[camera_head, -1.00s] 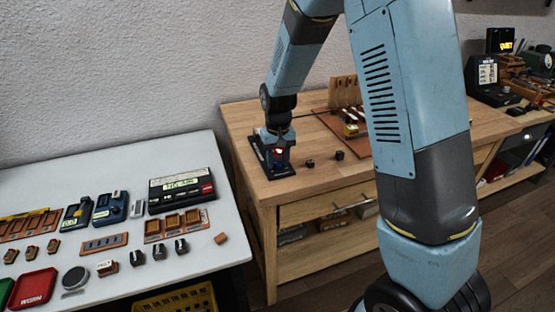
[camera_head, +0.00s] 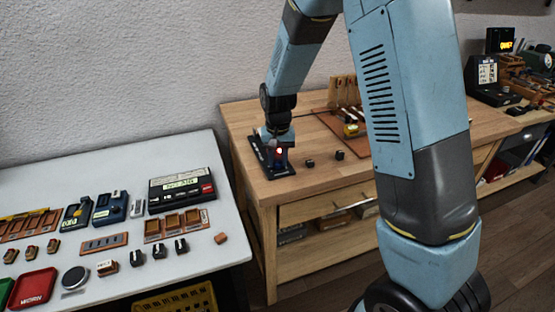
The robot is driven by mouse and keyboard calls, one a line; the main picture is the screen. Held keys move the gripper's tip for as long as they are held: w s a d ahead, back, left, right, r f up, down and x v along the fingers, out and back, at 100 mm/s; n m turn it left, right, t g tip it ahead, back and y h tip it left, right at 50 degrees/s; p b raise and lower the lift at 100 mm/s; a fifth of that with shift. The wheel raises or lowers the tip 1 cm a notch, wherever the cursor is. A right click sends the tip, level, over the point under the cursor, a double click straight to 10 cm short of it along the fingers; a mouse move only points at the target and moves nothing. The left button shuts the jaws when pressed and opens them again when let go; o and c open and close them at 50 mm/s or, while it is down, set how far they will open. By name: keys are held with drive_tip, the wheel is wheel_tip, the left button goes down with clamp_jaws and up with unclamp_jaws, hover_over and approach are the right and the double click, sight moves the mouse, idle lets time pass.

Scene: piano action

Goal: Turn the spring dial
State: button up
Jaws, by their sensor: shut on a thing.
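My gripper (camera_head: 278,147) points down at the near left corner of the wooden workbench. It is shut on a part of a small dark blue device that stands there on a dark base (camera_head: 281,172). A red light (camera_head: 279,152) glows at the gripper's tip. The spring dial itself cannot be told apart here, as the gripper and wrist cover the upper part of the device.
Two small black blocks (camera_head: 310,163) lie right of the device on the workbench (camera_head: 300,186). A brown board (camera_head: 330,121) with upright parts stands behind. The white table (camera_head: 215,247) at left holds trays, blue devices and a display unit (camera_head: 181,188).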

sight(278, 162)
drive_tip(key=o, duration=1.1)
drive_tip(key=shift+c, duration=0.2)
wheel_tip(278, 162, up, 14)
drive_tip(key=shift+f, duration=0.15)
idle(0.4)
